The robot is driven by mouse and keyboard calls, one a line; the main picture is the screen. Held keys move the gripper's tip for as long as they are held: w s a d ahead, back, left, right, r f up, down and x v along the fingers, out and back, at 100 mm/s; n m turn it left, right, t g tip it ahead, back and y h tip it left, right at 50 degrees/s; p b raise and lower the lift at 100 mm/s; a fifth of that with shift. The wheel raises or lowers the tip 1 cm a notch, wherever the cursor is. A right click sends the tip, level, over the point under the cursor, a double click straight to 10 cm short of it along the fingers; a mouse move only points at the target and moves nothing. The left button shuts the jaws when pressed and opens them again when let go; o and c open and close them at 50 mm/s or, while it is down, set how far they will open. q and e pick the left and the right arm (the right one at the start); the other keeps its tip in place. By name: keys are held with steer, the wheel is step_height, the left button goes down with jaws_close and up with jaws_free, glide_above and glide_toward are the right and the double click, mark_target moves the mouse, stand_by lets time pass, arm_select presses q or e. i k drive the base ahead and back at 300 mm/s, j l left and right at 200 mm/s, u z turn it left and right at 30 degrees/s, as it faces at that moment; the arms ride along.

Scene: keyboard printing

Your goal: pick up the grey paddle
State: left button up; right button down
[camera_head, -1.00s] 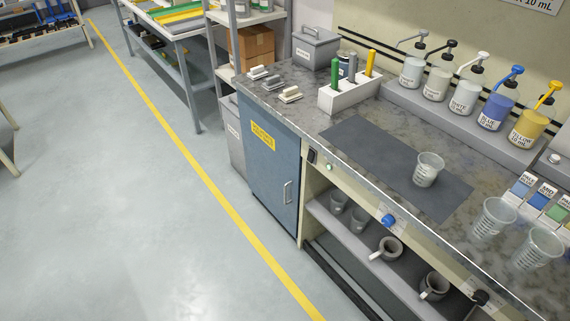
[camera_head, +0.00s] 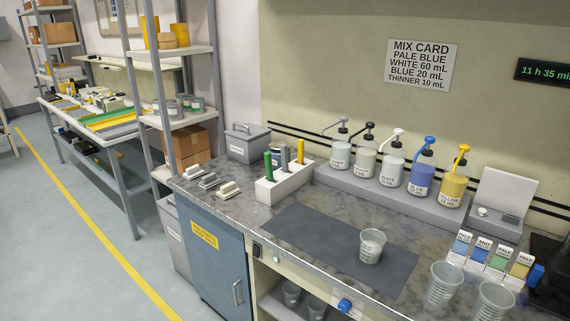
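The grey paddle (camera_head: 284,158) stands upright in the white holder (camera_head: 285,187) on the bench, in the head view. It is between a green paddle (camera_head: 268,167) on its left and a yellow paddle (camera_head: 300,152) on its right. Only its upper part shows; the lower part is hidden in the holder. Neither of my grippers is in view.
A dark mat (camera_head: 335,243) with a clear cup (camera_head: 372,245) lies right of the holder. Several pump bottles (camera_head: 391,172) stand behind on a grey ledge. White-topped blocks (camera_head: 208,180) and a grey lidded box (camera_head: 243,146) are to the left. Two cups (camera_head: 443,284) stand front right.

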mark_target(284, 148)
steer(key=i+j, duration=0.3)
steer(key=i, duration=0.25)
steer(key=i+j+z, duration=0.1)
steer(key=i+j, duration=0.15)
steer(key=i, duration=0.3)
steer(key=i+j+z, duration=0.1)
steer(key=i+j, duration=0.2)
steer(key=i, duration=0.25)
